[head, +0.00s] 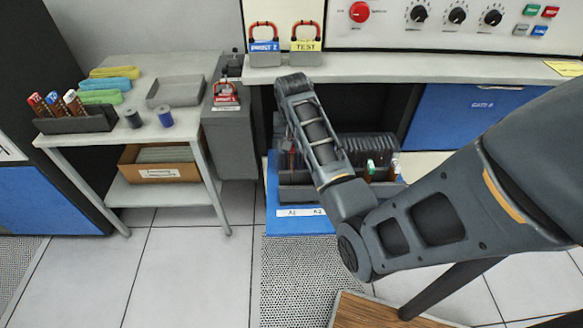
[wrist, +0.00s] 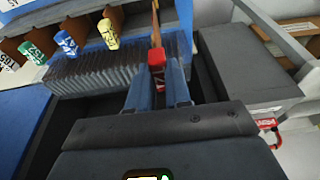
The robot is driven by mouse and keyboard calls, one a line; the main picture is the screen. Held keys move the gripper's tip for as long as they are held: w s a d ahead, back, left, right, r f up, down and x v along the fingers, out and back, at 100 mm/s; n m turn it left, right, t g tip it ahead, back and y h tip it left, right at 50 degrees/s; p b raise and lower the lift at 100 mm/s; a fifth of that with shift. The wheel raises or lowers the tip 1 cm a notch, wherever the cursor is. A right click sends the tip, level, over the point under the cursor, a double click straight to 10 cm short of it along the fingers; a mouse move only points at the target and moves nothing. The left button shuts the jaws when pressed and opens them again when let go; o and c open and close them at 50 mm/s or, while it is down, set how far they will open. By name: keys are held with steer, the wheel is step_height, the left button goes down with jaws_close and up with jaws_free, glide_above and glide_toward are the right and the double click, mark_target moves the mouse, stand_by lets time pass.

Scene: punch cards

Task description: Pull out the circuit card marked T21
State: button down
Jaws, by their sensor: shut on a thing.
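My gripper (wrist: 159,72) is shut on a circuit card with a red tab (wrist: 157,56), whose brown board stands between the fingers. No marking is readable on this tab. Other tabbed cards stand in the card drawer beside it: a yellow-tabbed one (wrist: 108,34), a blue one (wrist: 67,45), and green and white ones further left. In the head view my arm reaches down over the blue-fronted drawer (head: 300,225), labelled A1 and A2. It hides the gripper and much of the card row; a green-tabbed card (head: 370,168) shows to the right.
A trolley (head: 190,130) at the left carries a black rack (head: 78,122) with several cards, a grey tray (head: 176,91), colored cloths and spools. A grey box stands between trolley and drawer.

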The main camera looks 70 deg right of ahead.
steer(key=shift+d+v, duration=0.2)
steer(key=shift+v, duration=0.65)
steer(key=shift+d+v, duration=0.2)
steer(key=shift+v, duration=0.7)
steer(key=shift+w+r, duration=0.1)
steer(key=shift+w, duration=0.05)
